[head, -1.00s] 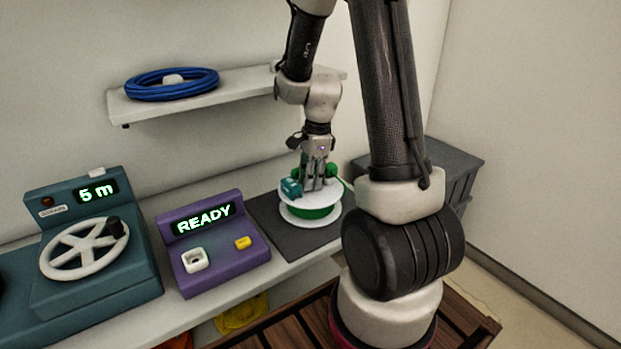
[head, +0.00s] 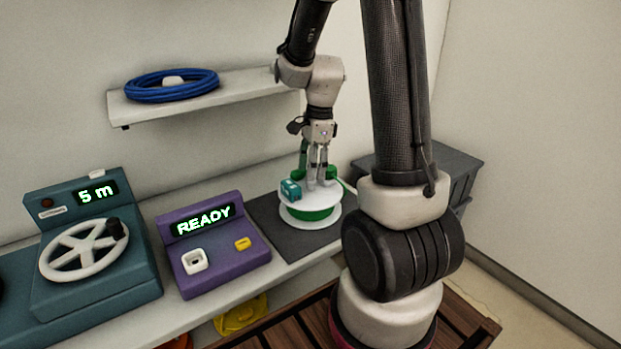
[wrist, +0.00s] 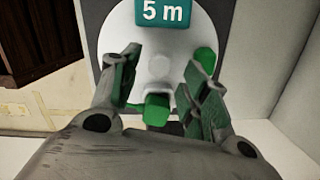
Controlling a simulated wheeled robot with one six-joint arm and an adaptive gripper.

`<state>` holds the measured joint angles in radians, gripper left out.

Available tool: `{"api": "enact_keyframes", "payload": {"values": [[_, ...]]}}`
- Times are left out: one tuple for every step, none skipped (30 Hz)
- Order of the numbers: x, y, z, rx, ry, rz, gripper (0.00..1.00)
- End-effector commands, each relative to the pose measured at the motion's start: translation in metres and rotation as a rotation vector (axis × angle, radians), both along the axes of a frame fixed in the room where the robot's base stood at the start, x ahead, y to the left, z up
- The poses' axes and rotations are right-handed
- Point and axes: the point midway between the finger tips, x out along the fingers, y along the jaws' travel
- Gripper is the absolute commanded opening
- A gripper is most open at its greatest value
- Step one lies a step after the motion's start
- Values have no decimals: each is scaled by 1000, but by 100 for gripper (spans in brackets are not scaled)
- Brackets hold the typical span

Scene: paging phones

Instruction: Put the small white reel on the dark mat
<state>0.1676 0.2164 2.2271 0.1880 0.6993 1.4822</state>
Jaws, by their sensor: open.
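The small white reel (head: 310,226) lies flat on the dark mat (head: 281,243), with green cable between its flanges. A teal block (head: 290,190) on its top reads "5 m" in the wrist view (wrist: 163,12). My gripper (head: 318,184) is open just over the reel's top. In the wrist view, its fingers (wrist: 160,90) stand apart on either side of the reel's middle, with a green plug (wrist: 157,110) between them. A second green plug (wrist: 206,61) shows by the right finger. I cannot tell whether the fingertips touch the reel.
A purple box (head: 216,264) reading "READY" stands left of the mat. Further left is a teal machine (head: 120,271) with a white handwheel (head: 82,249). A wall shelf (head: 215,98) holds a blue cable coil (head: 172,90). A dark grey cabinet (head: 462,175) stands at the right.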

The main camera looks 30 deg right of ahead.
Motion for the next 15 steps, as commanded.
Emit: {"api": "enact_keyframes", "payload": {"values": [[1, -2, 13, -1, -6, -1, 46], [0, -2, 20, -1, -5, -1, 46], [0, -4, 30, 0, -6, -1, 46], [0, -4, 36, 0, -5, 0, 46], [-1, -5, 42, 0, -4, 1, 46], [-1, -6, 50, -1, -4, 1, 46], [-1, -7, 55, -1, -4, 0, 46], [-1, -7, 59, -1, -3, 0, 46], [-1, -8, 65, -1, -3, 0, 46], [-2, -8, 68, 0, -2, 0, 46], [-2, -9, 71, 0, -1, 0, 46], [-2, -9, 75, 0, -2, 1, 46], [-3, -9, 77, -2, -4, 7, 46], [-4, -8, 81, -3, -8, 20, 46], [-8, -7, 86, -7, -18, 52, 46]]}}
